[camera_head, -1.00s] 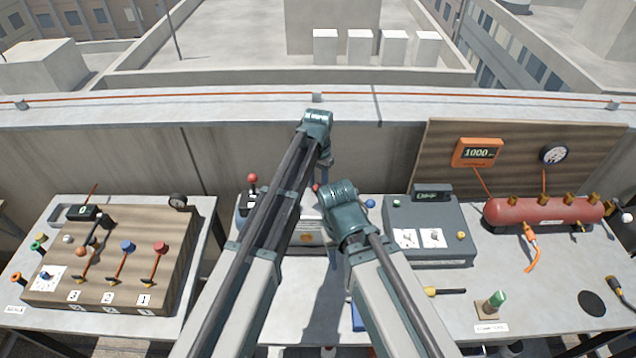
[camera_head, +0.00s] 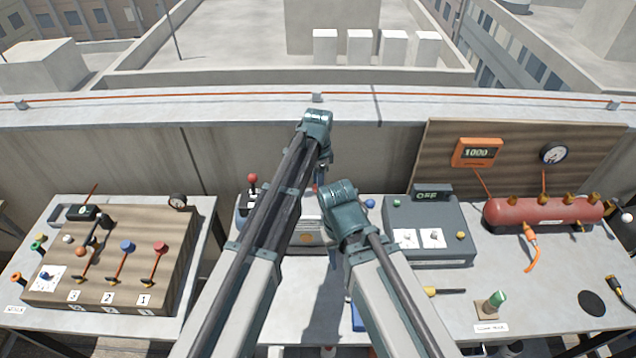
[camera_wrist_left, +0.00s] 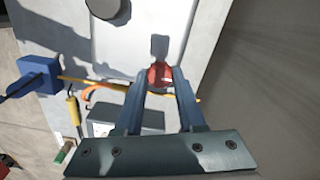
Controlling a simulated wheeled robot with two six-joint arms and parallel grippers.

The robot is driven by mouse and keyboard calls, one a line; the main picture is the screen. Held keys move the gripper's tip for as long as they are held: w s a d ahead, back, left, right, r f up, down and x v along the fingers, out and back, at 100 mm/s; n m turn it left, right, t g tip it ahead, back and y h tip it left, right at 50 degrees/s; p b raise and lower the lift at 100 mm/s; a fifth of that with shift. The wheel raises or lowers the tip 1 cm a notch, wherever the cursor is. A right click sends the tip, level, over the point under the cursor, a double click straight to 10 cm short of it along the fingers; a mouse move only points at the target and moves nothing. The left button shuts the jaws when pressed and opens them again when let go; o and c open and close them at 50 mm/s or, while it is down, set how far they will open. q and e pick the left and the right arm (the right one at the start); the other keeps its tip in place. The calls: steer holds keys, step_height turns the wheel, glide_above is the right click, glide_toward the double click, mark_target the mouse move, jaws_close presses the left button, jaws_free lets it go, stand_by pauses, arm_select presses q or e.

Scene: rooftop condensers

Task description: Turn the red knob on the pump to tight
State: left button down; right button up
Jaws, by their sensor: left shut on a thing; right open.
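The red knob (camera_wrist_left: 158,75) sits between the fingertips of my left gripper (camera_wrist_left: 162,80) in the left wrist view, and the fingers are shut on it. A grey shaft or stub shows just beyond it. The pale pump body (camera_head: 312,254) stands mid-table in the head view, largely covered by my two arms. My left gripper's fingertips are hidden there behind my arms. My right gripper is open, but its fingertips are hard to make out below my right arm's teal joint. The knob's marks for tight cannot be read.
A red-ball lever (camera_head: 252,179) stands left of the pump. A grey box with a display (camera_head: 432,195) and a red tank (camera_head: 545,211) stand to the right. A wooden lever panel (camera_head: 125,265) is at left.

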arm_select(q)
steer(key=shift+m, duration=0.3)
steer(key=c, duration=0.5)
jaws_free()
step_height(320, 180, up, 14)
steer(key=p, duration=1.3)
steer(key=shift+p, duration=0.4)
steer(key=shift+f, duration=0.1)
